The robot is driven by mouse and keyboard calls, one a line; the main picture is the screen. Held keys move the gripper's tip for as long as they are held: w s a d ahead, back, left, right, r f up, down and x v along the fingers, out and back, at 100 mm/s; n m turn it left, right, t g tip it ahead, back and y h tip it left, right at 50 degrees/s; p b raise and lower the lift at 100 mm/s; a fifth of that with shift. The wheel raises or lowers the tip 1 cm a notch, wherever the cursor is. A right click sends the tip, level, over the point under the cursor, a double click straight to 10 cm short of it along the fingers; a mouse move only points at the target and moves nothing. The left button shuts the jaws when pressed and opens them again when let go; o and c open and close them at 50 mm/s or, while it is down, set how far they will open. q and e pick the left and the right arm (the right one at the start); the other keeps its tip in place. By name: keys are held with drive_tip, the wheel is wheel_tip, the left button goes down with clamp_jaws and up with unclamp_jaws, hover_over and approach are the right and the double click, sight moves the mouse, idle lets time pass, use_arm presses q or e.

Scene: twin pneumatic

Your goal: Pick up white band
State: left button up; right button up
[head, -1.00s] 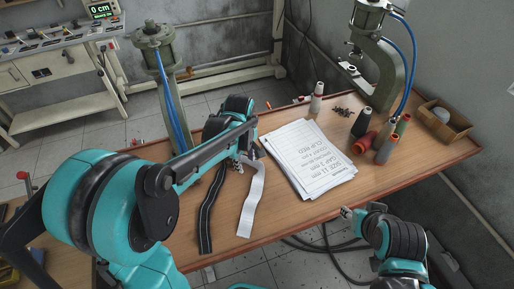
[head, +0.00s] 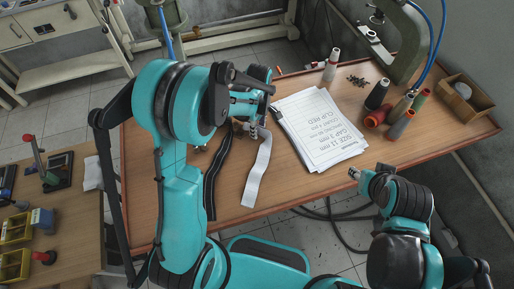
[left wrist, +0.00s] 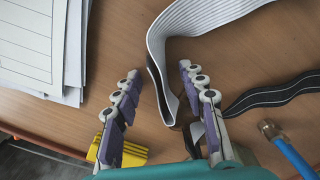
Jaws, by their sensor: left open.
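The white band (head: 257,172) lies on the wooden table in the head view, its upper end bent. In the left wrist view the ribbed white band (left wrist: 215,18) curves down, and its folded end lies between the fingers of my left gripper (left wrist: 158,80). The gripper is open, with a finger on each side of the band; contact is not clear. In the head view my left gripper (head: 256,128) is over the band's upper end, partly hidden by the arm. My right gripper (head: 355,174) is at the table's front edge, away from the band; its jaws are too small to read.
A black striped band (head: 216,172) lies left of the white one. Printed papers (head: 318,128) lie to the right. Thread spools (head: 377,94), a wooden box (head: 468,98) and a press (head: 408,40) stand farther right. A yellow object (left wrist: 125,152) is beside one finger.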

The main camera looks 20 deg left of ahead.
use_arm(q)
clamp_jaws()
drive_tip(key=shift+r, duration=0.1)
